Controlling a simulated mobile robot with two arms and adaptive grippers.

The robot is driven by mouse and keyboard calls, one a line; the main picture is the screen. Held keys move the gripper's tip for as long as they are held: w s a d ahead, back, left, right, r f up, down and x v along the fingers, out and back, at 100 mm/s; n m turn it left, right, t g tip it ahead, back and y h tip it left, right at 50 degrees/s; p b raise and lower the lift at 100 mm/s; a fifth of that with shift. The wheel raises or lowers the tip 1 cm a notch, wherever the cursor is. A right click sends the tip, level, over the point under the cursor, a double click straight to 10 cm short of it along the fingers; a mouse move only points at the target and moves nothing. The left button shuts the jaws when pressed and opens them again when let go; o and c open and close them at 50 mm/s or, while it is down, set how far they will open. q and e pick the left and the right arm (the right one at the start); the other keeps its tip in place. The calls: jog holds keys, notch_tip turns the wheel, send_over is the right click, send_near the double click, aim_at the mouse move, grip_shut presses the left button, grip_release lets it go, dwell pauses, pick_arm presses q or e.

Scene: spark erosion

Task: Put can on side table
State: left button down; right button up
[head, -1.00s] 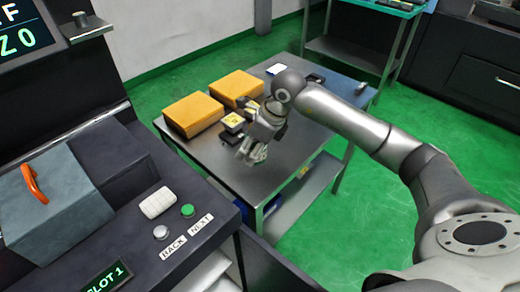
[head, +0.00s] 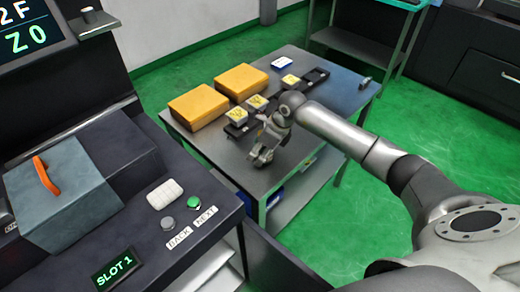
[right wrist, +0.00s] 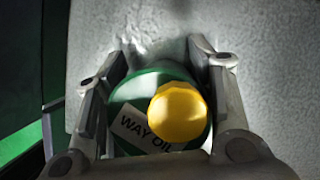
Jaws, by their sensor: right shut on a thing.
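The can (right wrist: 140,112) is green with a yellow cap and a white "WAY OIL" label, seen from its cap end in the right wrist view. My right gripper (right wrist: 158,60) is shut on it, one finger on each side. The can is mostly hidden by the gripper there. In the wrist view a grey surface lies behind the can; I cannot tell whether the can touches it. My left gripper is not in view.
Two yellow boxes (head: 198,107) (head: 241,82) stand at the table's left and back. Black holders with yellow-labelled blocks (head: 256,102) lie beside them. A machine console (head: 190,245) with buttons fills the left front. The table's front left is bare.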

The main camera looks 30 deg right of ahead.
jog(key=shift+f, duration=0.15)
jog(key=o, duration=1.2)
jog(key=shift+r, duration=0.2)
jog(key=shift+d+r, duration=0.1)
jog(key=shift+r, duration=0.2)
jog(key=b+v, duration=0.2)
jog(key=v, duration=0.9)
jog(key=shift+s, duration=0.2)
jog(key=shift+r, duration=0.15)
